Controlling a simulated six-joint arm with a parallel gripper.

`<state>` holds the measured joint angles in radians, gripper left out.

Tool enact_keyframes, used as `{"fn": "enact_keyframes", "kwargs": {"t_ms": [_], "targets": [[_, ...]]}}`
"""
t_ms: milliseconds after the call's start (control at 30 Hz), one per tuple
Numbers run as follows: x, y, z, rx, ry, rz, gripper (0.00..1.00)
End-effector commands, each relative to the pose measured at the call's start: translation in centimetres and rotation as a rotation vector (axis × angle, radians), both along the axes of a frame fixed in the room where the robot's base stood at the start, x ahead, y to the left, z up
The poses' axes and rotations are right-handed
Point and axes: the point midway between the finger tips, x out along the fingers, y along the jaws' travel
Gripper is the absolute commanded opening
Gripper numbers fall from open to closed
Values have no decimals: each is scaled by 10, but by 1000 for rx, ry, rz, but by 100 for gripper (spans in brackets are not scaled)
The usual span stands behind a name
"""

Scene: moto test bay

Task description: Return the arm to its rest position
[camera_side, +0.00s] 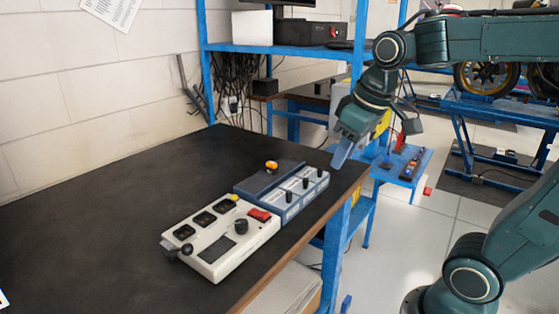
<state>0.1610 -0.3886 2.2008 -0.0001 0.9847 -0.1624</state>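My gripper (343,153) hangs at the end of my green arm, above the right edge of the dark bench, pointing down. Only one finger shape shows clearly, so I cannot tell whether it is open or shut. No held object is visible in it. My arm reaches in from the right, with its upper link level across the top right of the picture.
On the dark bench top (100,210) stand a white control box (222,240) and a blue-grey switch box (285,190). A blue shelf frame (202,60) rises behind. A small blue table (405,165) with tools stands behind my gripper. The bench's left part is clear.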

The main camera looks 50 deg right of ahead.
Motion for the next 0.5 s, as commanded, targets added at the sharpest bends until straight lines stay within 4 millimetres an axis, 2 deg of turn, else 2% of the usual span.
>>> {"fn": "enact_keyframes", "kwargs": {"t_ms": [300,500], "targets": [[-56,31,-15,28,-100,10,33],[-78,40,-27,47,-140,13,33]]}}
